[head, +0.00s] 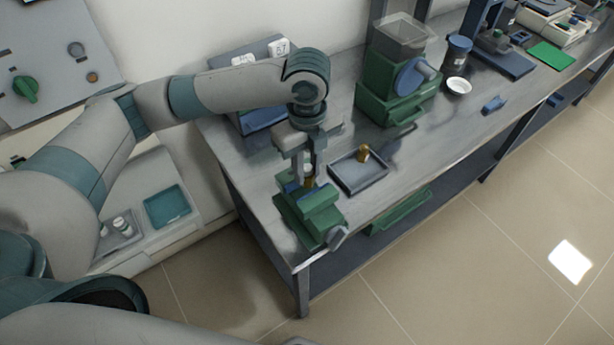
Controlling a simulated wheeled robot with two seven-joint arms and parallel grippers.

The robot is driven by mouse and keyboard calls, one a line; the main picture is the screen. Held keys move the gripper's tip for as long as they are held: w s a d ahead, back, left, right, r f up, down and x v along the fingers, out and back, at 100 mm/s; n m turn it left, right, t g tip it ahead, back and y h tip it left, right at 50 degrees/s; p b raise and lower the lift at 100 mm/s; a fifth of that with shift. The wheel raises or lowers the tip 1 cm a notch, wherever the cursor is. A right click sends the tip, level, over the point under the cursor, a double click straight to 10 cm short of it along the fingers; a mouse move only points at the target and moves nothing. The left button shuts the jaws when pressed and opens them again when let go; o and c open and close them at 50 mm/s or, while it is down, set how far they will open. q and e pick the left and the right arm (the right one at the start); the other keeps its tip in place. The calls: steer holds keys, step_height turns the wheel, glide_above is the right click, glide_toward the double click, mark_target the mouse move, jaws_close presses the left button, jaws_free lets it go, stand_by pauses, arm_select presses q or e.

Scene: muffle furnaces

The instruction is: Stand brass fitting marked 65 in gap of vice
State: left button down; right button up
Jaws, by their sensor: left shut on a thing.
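My left gripper (309,176) points straight down over the green vice (318,222) at the near left corner of the bench. It is shut on a small brass fitting (309,183), which shows between the fingertips at the vice's jaws. The fitting looks upright, but its lower end is hidden, so I cannot tell whether it sits in the gap or just above it. Another brass fitting (363,153) stands upright in the shallow grey tray (358,184) to the right. No number is readable on either fitting. My right gripper is out of view.
The grey bench (425,125) runs to the upper right. A green machine (390,95) with a clear hopper stands behind the tray. A blue rack (262,117) with labels is behind my left gripper. A white dish (458,86) and a blue object (494,104) lie farther right.

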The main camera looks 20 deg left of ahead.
mark_target(307, 180)
arm_select(q)
steer(key=shift+f, duration=0.15)
step_height(307, 180, down, 3)
steer(key=shift+r+p, duration=0.15)
steer(key=shift+p, duration=0.45)
steer(key=shift+f, duration=0.5)
steer(key=shift+f, duration=0.1)
steer(key=c, duration=1.5)
jaws_free()
